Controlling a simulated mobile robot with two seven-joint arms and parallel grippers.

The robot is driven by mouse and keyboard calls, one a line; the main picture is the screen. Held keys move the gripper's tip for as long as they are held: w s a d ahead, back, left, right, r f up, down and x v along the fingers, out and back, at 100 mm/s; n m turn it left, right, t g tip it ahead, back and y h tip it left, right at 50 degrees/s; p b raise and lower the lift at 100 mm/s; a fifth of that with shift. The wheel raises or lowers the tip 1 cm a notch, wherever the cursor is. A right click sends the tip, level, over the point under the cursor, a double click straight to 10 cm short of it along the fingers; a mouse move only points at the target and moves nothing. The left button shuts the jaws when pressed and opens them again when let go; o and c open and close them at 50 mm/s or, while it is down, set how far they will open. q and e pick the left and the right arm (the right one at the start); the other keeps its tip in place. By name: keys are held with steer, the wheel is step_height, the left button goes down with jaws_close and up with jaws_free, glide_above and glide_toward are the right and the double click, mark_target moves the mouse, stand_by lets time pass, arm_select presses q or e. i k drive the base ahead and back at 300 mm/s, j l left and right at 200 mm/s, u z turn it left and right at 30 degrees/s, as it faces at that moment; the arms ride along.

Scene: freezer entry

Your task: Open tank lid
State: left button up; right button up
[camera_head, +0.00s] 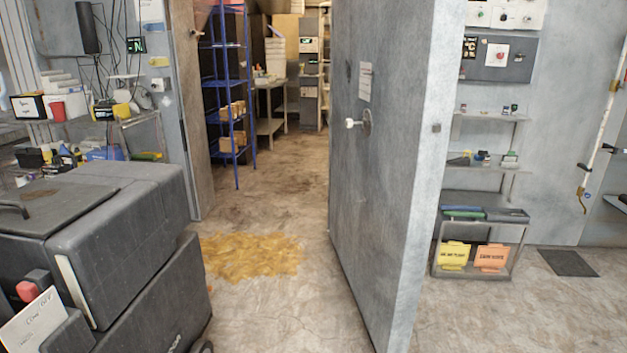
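A large dark grey tank unit (125,235) stands at the lower left, cut off by the left frame edge. Its top holds a flat dark lid (55,205) with a curved handle (14,208) near the left edge. The lid lies flat and looks closed. A red-topped part (27,290) and a white handwritten card (33,322) are on its front. Neither of my grippers is in view.
A thick grey freezer door (385,190) stands open in the middle. A yellowish patch (250,255) lies on the floor before the doorway. Blue shelving (222,85) stands inside. A low rack (480,245) stands right of the door. Floor between tank and door is clear.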

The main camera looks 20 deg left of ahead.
mark_target(38, 209)
steer(key=i+u, duration=0.15)
steer(key=u, duration=0.3)
steer(key=i+l+u, duration=0.1)
steer(key=u, duration=0.35)
steer(key=i+l+u, duration=0.2)
steer(key=u, duration=0.25)
steer(key=i+l+u, duration=0.1)
steer(key=u, duration=0.35)
steer(key=i+l+u, duration=0.2)
steer(key=u, duration=0.25)
steer(key=i+l+u, duration=0.1)
steer(key=l+u, duration=0.15)
steer(key=u, duration=0.25)
steer(key=i+l+u, duration=0.1)
steer(key=l+u, duration=0.15)
steer(key=u, duration=0.2)
steer(key=l+u, duration=0.25)
steer(key=u, duration=0.2)
